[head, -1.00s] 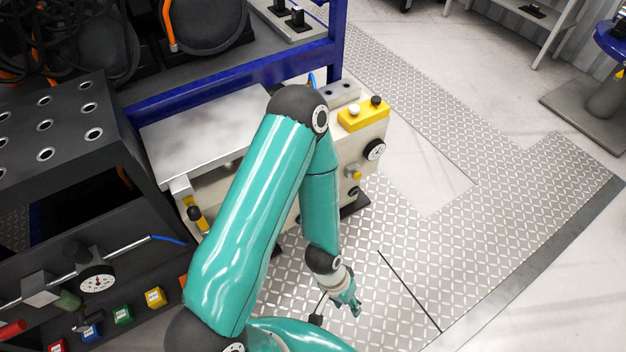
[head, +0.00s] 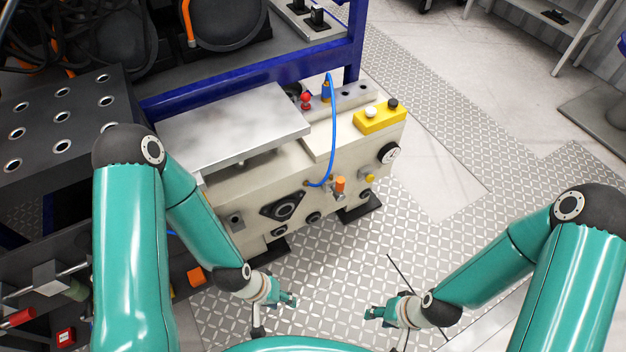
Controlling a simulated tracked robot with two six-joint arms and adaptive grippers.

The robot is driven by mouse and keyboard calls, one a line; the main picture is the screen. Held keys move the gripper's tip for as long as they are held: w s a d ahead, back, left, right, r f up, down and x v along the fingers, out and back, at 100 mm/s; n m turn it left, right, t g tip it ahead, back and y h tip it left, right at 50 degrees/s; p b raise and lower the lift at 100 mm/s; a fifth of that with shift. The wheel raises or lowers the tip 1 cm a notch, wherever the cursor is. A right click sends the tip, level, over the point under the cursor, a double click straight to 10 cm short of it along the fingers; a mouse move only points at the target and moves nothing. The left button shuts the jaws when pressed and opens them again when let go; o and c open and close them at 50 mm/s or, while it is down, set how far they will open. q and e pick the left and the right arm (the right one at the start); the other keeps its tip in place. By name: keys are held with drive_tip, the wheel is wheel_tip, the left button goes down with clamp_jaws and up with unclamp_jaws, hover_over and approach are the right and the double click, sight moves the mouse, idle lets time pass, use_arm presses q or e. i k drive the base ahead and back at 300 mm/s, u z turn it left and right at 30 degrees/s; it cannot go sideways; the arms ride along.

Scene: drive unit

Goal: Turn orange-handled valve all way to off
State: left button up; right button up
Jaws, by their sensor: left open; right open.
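The orange-handled valve (head: 340,186) sits on the front face of the cream drive unit (head: 255,201), right of where a blue hose meets the face. Its orange handle looks upright; its exact angle is too small to tell. My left gripper (head: 291,300) is open and empty, below and left of the valve, over the floor in front of the unit. My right gripper (head: 370,313) is open and empty, below and slightly right of the valve. Both grippers are well apart from the valve.
A blue hose (head: 334,125) arches over the unit's front. A yellow box with buttons (head: 380,118) and a round gauge (head: 389,153) are at its right. A yellow knob (head: 370,178) is close beside the valve. A black perforated block (head: 60,120) stands left. Patterned floor (head: 330,250) in front is clear.

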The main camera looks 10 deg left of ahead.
sight(338, 189)
drive_tip(key=u, duration=0.15)
drive_tip(key=i, duration=1)
drive_tip(key=z, duration=0.1)
